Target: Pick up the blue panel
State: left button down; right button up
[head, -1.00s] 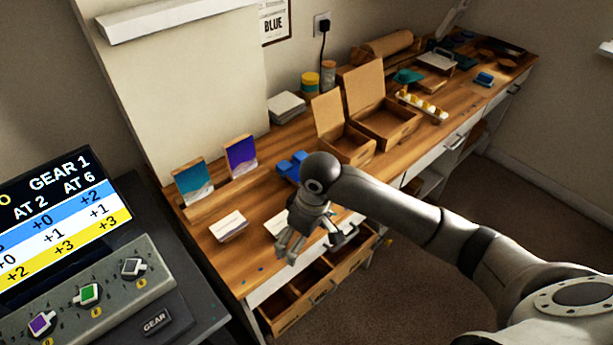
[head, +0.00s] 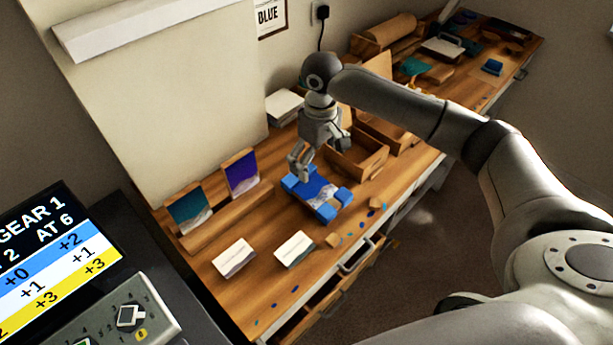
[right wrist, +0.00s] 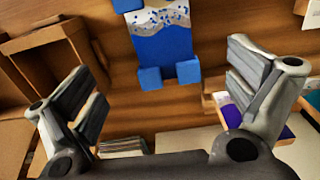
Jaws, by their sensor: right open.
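The blue panel (head: 316,189) lies flat on the wooden bench, with blue blocks at its corners. Its near right end carries a pale, speckled pattern. In the right wrist view the panel (right wrist: 163,46) shows between and beyond my fingers, with blue corner blocks (right wrist: 150,78) around it. My right gripper (head: 300,170) is open and empty, above the panel's far left end. I cannot tell the exact gap between them. My left gripper is not in view.
A teal picture panel (head: 189,212) and a purple one (head: 241,174) stand in a wooden rack behind. Two white cards (head: 294,250) lie in front. Open cardboard boxes (head: 356,161) stand right of the gripper. A drawer (head: 325,310) is open below the bench edge.

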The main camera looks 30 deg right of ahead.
aim_at(316, 190)
notch_tip(316, 190, down, 2)
jog(key=shift+w, duration=0.1)
jog(key=f, duration=0.2)
jog(key=shift+s+f+p, duration=0.3)
jog(key=shift+s+f, duration=0.1)
jog(key=shift+f, duration=0.3)
notch_tip(316, 190, down, 5)
jog(key=shift+w+a+r+p, duration=0.1)
jog(key=shift+w+p, duration=0.05)
jog(key=shift+p, duration=0.5)
jog(key=shift+c, duration=1.7)
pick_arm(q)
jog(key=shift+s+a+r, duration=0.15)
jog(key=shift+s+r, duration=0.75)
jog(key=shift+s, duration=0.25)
pick_arm(e)
jog(key=c, duration=0.6)
